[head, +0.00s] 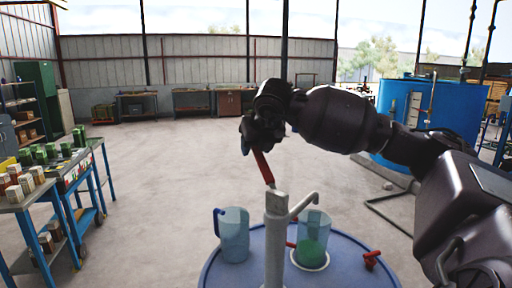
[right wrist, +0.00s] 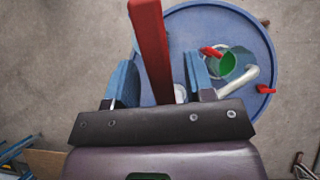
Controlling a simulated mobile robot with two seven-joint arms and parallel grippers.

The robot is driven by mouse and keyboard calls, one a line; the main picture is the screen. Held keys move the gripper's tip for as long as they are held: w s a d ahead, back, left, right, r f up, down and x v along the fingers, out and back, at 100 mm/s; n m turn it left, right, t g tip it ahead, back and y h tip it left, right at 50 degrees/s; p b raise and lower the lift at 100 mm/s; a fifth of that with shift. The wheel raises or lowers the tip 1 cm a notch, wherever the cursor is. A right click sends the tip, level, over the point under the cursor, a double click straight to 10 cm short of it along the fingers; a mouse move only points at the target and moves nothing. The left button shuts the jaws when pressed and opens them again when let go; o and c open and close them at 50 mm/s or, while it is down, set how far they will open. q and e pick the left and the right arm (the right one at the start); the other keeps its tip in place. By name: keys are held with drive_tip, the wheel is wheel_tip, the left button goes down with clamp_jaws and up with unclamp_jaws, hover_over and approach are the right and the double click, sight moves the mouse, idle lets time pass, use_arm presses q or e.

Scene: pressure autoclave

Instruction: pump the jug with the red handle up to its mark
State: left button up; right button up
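The clear jug with the red handle (head: 314,240) stands on the blue drum under the pump spout, with green liquid in its lower part. It also shows in the right wrist view (right wrist: 229,64); I cannot make out its mark. The pale hand pump (head: 276,240) stands on the drum, its red lever (head: 263,168) raised and tilted. My right gripper (head: 262,132) is at the lever's upper end. In the right wrist view the lever (right wrist: 152,50) passes between the blue fingers, with gaps visible beside it, so the gripper looks open around it. My left gripper is out of view.
An empty-looking jug with a blue handle (head: 234,236) stands left of the pump on the drum (head: 345,276). A small red tap (head: 371,259) is at the drum's right. Carts with small boxes (head: 75,172) stand at left, a large blue tank (head: 450,105) at right.

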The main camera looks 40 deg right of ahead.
sight(266, 168)
drive_tip(key=v, duration=1)
drive_tip(key=shift+s+r, duration=0.2)
drive_tip(key=shift+r, duration=0.05)
drive_tip(key=shift+a, duration=0.15)
